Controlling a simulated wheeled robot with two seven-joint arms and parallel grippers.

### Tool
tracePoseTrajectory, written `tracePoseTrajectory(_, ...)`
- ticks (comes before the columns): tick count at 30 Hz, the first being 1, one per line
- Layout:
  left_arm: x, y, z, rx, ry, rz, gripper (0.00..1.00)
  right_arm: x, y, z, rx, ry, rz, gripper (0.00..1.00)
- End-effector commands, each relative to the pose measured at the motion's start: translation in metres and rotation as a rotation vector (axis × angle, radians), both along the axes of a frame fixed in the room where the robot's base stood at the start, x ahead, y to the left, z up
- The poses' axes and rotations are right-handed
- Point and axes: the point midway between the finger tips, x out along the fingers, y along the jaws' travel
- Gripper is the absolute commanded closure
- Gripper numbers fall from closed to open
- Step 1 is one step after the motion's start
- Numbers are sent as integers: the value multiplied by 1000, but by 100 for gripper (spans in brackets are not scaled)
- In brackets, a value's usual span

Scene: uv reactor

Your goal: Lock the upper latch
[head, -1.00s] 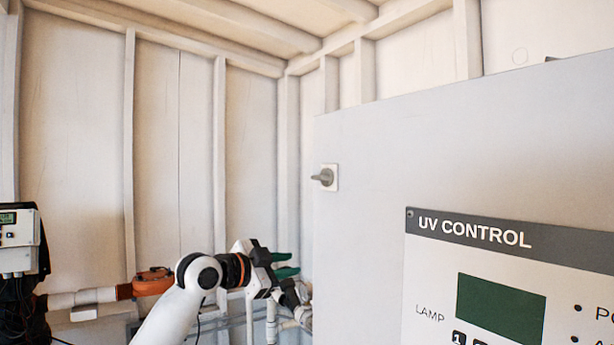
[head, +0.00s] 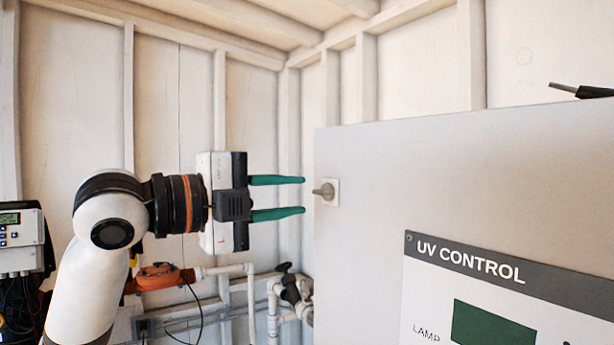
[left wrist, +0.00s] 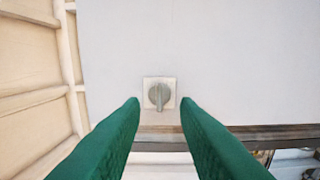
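The upper latch (head: 326,191) is a small grey knob on a pale square plate near the upper left edge of the grey cabinet door (head: 370,250). In the left wrist view the latch (left wrist: 159,95) shows face-on, its handle pointing down in the picture. My left gripper (head: 304,197) has two green fingers, spread apart and empty. It is level with the latch, to its left, with a small gap between fingertips and knob in the head view. In the left wrist view the latch sits between and beyond the fingertips. My right gripper is not clearly visible.
A panel marked UV CONTROL (head: 510,290) is on the cabinet front. Pipes and an orange valve (head: 160,277) lie below my left gripper. A controller box (head: 20,240) hangs at the far left. The space around the latch is clear.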

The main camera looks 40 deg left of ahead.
Motion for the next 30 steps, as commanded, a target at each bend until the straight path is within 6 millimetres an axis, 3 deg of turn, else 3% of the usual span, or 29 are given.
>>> tracePoseTrajectory(7,29,-12,2,-3,1,-2,72,0,-1,16,-1,1,0,100)
tracePoseTrajectory(18,34,-14,0,-2,0,1,72,-1,-1,16,-1,2,0,100)
tracePoseTrajectory(23,34,-13,0,-2,0,1,98,-2,-1,16,-1,2,0,100)
tracePoseTrajectory(30,34,-13,-1,-4,3,0,100,-2,0,16,-1,3,-1,100)
